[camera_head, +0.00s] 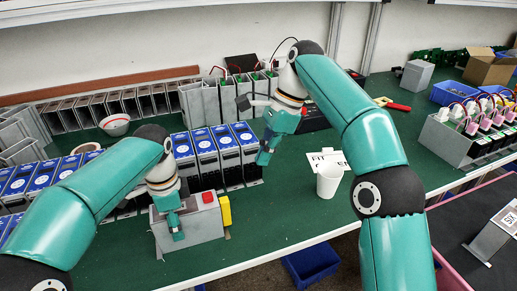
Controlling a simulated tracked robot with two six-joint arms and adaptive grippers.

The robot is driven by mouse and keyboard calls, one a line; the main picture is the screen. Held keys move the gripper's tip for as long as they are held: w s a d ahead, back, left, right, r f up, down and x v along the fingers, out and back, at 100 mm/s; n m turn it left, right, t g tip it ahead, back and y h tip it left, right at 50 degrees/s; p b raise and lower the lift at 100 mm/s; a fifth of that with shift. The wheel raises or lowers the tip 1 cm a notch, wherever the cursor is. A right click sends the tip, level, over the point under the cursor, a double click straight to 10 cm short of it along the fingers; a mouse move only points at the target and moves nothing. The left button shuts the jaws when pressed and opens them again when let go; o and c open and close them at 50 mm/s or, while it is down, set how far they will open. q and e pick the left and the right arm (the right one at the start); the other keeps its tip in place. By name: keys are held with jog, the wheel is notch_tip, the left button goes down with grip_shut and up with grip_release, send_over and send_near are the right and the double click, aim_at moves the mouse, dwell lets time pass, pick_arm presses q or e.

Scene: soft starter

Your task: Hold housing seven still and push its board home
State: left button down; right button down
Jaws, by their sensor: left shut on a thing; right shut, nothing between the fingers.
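Several housings with blue-and-white tops and dark lower parts (228,148) stand in a row at mid-table, and another group of them (40,178) stands at the left. I cannot tell which is housing seven, and I cannot make out its board. My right gripper (263,160) is shut and empty beside the right end of the mid-table row; I cannot tell whether it touches a housing. My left gripper (177,235) points down at the grey box with a red button (205,222). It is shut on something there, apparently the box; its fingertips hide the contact.
Rows of open grey housings (130,101) and a white bowl (115,124) are behind. Wired units (470,130) stand at the right.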

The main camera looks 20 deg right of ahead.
pick_arm(q)
jog(key=shift+a+f, duration=0.1)
jog(key=shift+f, duration=0.1)
jog(key=shift+c, duration=0.8)
grip_release()
jog(key=shift+r, duration=0.1)
jog(key=shift+r, duration=0.15)
notch_tip(320, 180, up, 11)
jog(key=shift+w+f, duration=0.15)
jog(key=shift+f, duration=0.05)
jog(key=shift+r, duration=0.45)
jog(key=shift+s, duration=0.2)
